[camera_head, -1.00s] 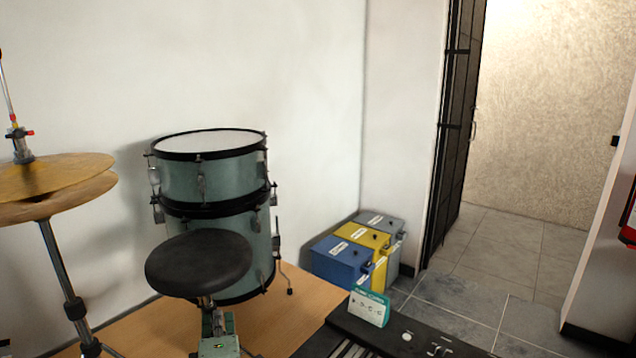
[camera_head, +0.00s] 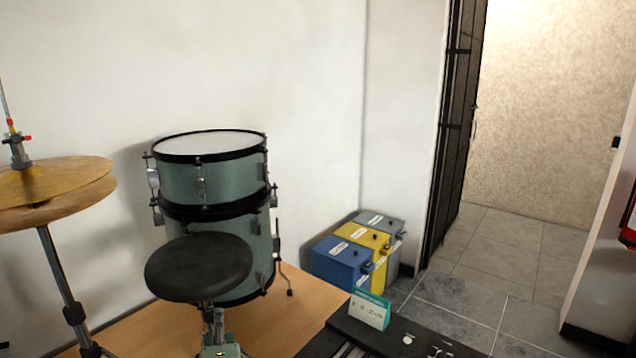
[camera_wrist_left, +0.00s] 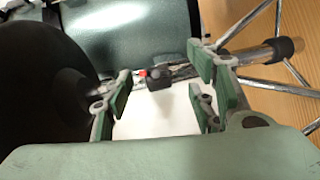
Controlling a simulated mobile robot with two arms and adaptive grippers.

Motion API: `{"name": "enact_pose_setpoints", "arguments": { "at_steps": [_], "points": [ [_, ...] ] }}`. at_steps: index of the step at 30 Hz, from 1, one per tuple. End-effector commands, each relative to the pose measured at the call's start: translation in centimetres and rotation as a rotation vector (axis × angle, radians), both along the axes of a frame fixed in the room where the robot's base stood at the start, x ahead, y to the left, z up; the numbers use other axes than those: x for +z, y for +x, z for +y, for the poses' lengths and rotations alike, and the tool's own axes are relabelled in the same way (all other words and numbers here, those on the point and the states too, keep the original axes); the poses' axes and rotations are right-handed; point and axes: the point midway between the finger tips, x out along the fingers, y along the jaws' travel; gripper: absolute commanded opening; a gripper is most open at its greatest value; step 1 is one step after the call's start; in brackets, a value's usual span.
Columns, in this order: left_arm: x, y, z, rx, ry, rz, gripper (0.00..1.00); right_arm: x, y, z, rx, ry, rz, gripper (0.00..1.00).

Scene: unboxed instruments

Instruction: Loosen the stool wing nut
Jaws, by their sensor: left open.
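The drum stool has a round black seat (camera_head: 198,266) on a chrome post (camera_head: 213,318). In the left wrist view the dark seat (camera_wrist_left: 40,85) fills the left side. A small black collar (camera_wrist_left: 159,78) with a red tip (camera_wrist_left: 143,73) sits on the metal post in that view. It may be the wing nut; its shape is too small to tell. My left gripper (camera_wrist_left: 160,98) is open, its green-padded fingers apart on either side of the collar in the picture; contact is not visible. It also shows below the seat (camera_head: 219,346) in the head view. My right gripper is not in view.
Two stacked green drums (camera_head: 210,182) stand behind the stool on a wooden platform (camera_head: 160,325). A cymbal stand (camera_head: 62,275) is at left. Blue (camera_head: 338,262), yellow and grey boxes stand by the wall. A keyboard (camera_head: 375,338) with a small card (camera_head: 369,309) is at bottom right.

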Motion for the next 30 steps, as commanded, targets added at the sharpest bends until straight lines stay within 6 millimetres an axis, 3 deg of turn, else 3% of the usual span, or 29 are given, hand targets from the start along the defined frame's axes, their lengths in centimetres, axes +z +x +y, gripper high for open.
{"name": "enact_pose_setpoints", "arguments": {
  "at_steps": [14, 30],
  "points": [
    [0.4, 0.0, -0.1, -0.002, 0.002, -0.006, 0.53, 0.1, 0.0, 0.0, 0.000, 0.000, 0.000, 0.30],
    [0.9, -4.8, -1.6, -0.001, 0.001, -0.004, 0.53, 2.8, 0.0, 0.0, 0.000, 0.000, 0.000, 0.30]
  ]
}}
